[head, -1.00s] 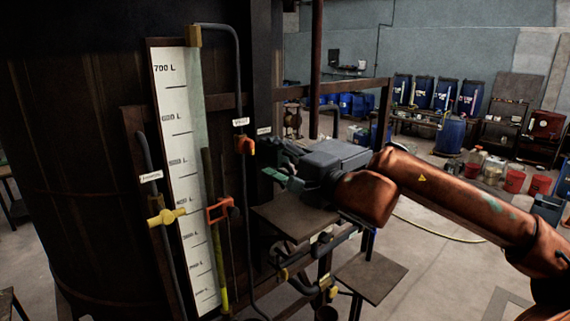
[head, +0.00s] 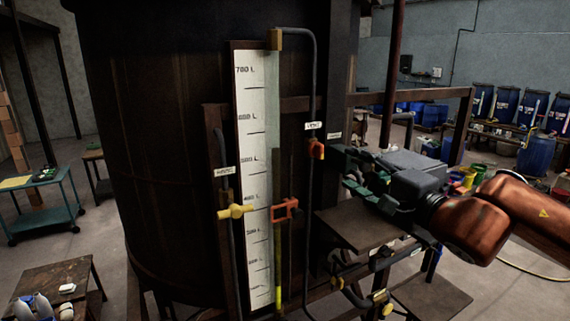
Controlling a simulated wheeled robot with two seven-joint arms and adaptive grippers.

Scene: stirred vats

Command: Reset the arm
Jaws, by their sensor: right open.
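My right gripper (head: 355,178) is open and shows nothing between its fingers. It is in the right half of the head view, with my copper-coloured arm coming in from the right. It is held above a small brown shelf (head: 352,231), to the right of the vat's gauge. An orange valve handle (head: 316,149) on a grey pipe is to the left of and above the fingertips; they look apart from it. My left gripper is not in view.
A large dark vat (head: 165,150) carries a white level scale (head: 252,180), a yellow valve (head: 236,211) and an orange slider (head: 285,210). A green cart (head: 42,206) and a wooden table (head: 62,285) stand at left. Blue drums (head: 537,157) stand at the back right.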

